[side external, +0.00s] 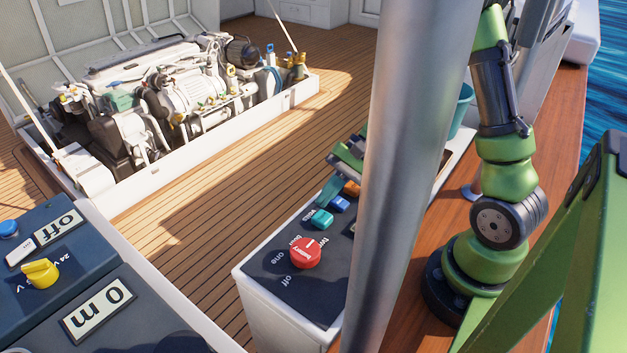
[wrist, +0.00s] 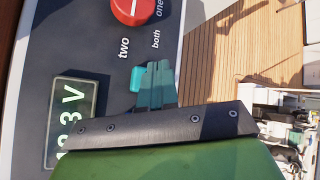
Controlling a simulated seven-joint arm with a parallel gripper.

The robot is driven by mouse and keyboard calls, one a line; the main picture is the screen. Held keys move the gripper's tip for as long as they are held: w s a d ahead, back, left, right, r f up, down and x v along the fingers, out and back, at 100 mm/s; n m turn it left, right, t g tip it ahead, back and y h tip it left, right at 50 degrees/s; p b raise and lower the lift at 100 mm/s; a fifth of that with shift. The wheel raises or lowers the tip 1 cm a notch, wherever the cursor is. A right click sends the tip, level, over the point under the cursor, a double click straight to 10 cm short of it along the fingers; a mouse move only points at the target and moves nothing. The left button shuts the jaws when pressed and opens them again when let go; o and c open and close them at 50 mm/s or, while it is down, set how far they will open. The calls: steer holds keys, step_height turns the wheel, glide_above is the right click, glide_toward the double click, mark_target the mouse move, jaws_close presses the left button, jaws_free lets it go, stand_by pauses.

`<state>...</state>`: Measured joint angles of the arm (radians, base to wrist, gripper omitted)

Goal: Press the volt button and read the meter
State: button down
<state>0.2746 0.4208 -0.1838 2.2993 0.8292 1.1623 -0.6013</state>
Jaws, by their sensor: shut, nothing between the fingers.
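The console panel (side external: 270,262) carries a red battery knob (side external: 305,252) and a row of coloured buttons. A teal button (side external: 321,218) is nearest the knob, with a blue button (side external: 339,203) beyond it. My gripper (side external: 327,196) is shut and empty, its fingertips just above the teal button. In the wrist view the teal button (wrist: 137,79) shows beside the fingertips; I cannot tell whether they touch.
A metal pole (side external: 410,150) stands in front of the console and hides part of it and my arm. Another panel with a yellow knob (side external: 40,273) and displays reading "off" and "0 m" is at left. An engine (side external: 170,90) sits in the open hatch behind.

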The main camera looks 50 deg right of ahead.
mark_target(327, 214)
steer(key=shift+r, duration=1.6)
